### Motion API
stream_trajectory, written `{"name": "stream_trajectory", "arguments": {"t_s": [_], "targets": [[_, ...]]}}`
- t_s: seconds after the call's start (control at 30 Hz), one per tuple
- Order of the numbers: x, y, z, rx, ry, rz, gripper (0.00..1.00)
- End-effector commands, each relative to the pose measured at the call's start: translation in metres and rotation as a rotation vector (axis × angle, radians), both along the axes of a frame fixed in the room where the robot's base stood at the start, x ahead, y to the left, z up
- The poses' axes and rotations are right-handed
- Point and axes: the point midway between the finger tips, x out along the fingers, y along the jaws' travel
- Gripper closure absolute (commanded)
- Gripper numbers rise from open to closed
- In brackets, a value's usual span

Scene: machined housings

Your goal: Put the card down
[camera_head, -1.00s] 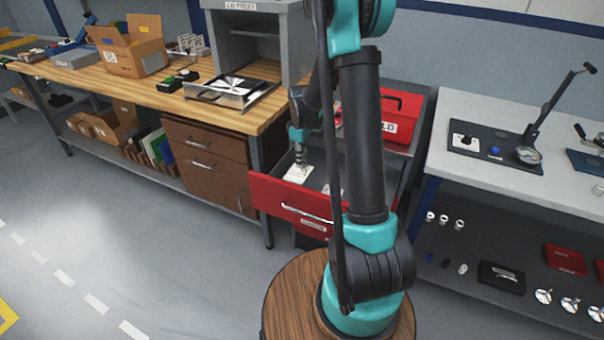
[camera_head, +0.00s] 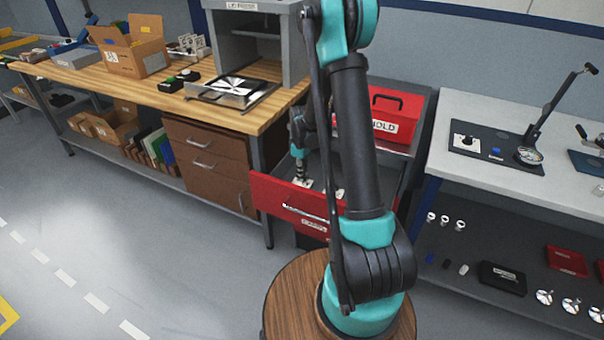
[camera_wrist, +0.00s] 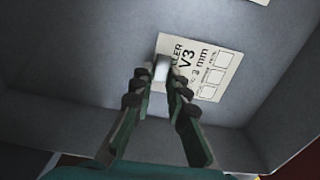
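The card (camera_wrist: 205,62) is a pale label sheet with black print, "V3" and "mm" readable, and a row of empty boxes. In the wrist view my gripper (camera_wrist: 162,84) has its two dark fingers closed on a small light block at the card's left edge. The card is inside the open red drawer (camera_head: 290,203), low over its grey floor; I cannot tell whether it touches. In the head view my gripper (camera_head: 301,178) points down into the drawer, and the card (camera_head: 304,184) shows only as a small white patch.
Another pale card edge shows at the top of the wrist view. Drawer walls surround my gripper closely. A red box marked HOLD (camera_head: 392,118) stands above the drawer. A wooden bench (camera_head: 120,88) is at left, a grey bench (camera_head: 480,185) at right.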

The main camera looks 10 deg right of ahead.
Motion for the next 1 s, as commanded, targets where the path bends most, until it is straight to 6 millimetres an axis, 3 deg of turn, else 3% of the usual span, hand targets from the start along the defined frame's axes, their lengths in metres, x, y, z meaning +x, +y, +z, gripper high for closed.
{"name": "stream_trajectory", "arguments": {"t_s": [0.03, 0.17, 0.57, 0.77, 1.0], "targets": [[0.000, 0.000, 0.000, 0.000, 0.000, 0.000, 0.80], [0.000, 0.000, 0.000, 0.000, 0.000, 0.000, 0.65], [0.000, 0.000, 0.006, 0.000, 0.000, 0.000, 0.65], [0.000, 0.000, 0.033, 0.000, 0.000, 0.000, 0.65], [0.000, 0.000, 0.080, 0.000, 0.000, 0.000, 0.65]]}}
